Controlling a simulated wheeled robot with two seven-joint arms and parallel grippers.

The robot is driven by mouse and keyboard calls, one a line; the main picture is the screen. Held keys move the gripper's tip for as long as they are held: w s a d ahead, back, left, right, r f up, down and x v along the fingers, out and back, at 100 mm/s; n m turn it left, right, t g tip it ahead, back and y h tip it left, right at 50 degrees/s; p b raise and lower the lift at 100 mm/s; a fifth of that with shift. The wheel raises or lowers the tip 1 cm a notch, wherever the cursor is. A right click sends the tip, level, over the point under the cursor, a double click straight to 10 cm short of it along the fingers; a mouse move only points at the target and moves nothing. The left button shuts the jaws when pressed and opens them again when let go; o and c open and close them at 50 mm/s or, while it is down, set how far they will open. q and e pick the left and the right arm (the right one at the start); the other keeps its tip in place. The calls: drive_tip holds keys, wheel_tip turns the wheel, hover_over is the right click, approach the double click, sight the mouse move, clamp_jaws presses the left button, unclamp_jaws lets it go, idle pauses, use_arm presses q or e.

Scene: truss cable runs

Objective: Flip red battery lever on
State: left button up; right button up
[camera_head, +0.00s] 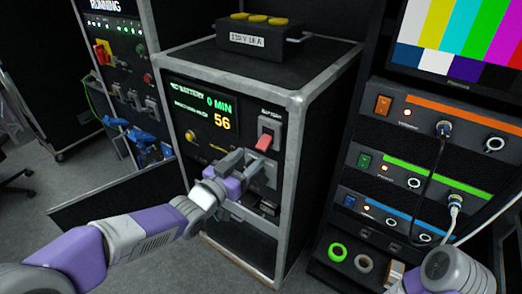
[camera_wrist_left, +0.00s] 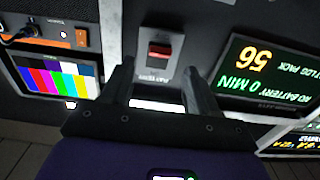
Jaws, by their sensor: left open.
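The red battery lever (camera_head: 263,143) sits in a light grey switch plate (camera_head: 268,125) on the front of the black cabinet, under a small label. In the head view its red part is at the lower half of the plate. My left gripper (camera_head: 245,160) is open, just in front of and below the lever. In the left wrist view, which shows the panel upside down, the lever (camera_wrist_left: 160,49) lies beyond and between the two open fingers (camera_wrist_left: 160,72). I see no contact with it. My right gripper is not in view; only part of that arm shows lower right.
The cabinet display (camera_head: 205,105) reads "NO BATTERY 0 MIN" and 56. A yellow knob (camera_head: 190,136) is left of my gripper. A black box with yellow caps (camera_head: 255,38) stands on top. A rack with coloured strips and cables (camera_head: 430,170) stands at right.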

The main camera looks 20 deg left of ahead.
sight(261, 146)
use_arm(q)
drive_tip(key=b+x, duration=0.1)
drive_tip(key=x, duration=0.6)
drive_tip(key=shift+f, duration=0.1)
drive_tip(key=shift+c, duration=0.4)
drive_tip(key=c, duration=0.9)
wheel_tip(261, 146, up, 5)
drive_tip(key=g+y+p, duration=0.1)
drive_tip(key=g+p, duration=0.2)
drive_tip(key=p, duration=0.5)
drive_tip(key=g+y+p, duration=0.1)
drive_tip(key=g+p, duration=0.2)
drive_tip(key=p, duration=0.5)
drive_tip(key=g+y+p, duration=0.1)
drive_tip(key=g+p, duration=0.3)
drive_tip(key=p, duration=0.4)
drive_tip(key=shift+y+p, duration=0.3)
drive_tip(key=shift+p, duration=0.1)
drive_tip(key=shift+c, duration=0.3)
drive_tip(key=shift+w+g+y+p, duration=0.15)
drive_tip(key=shift+g+y+p, duration=0.15)
drive_tip(key=shift+g+p, duration=0.6)
drive_tip(key=o, duration=0.8)
drive_tip(key=shift+c, duration=0.2)
drive_tip(key=shift+o, duration=1.4)
drive_tip(key=shift+d, duration=0.1)
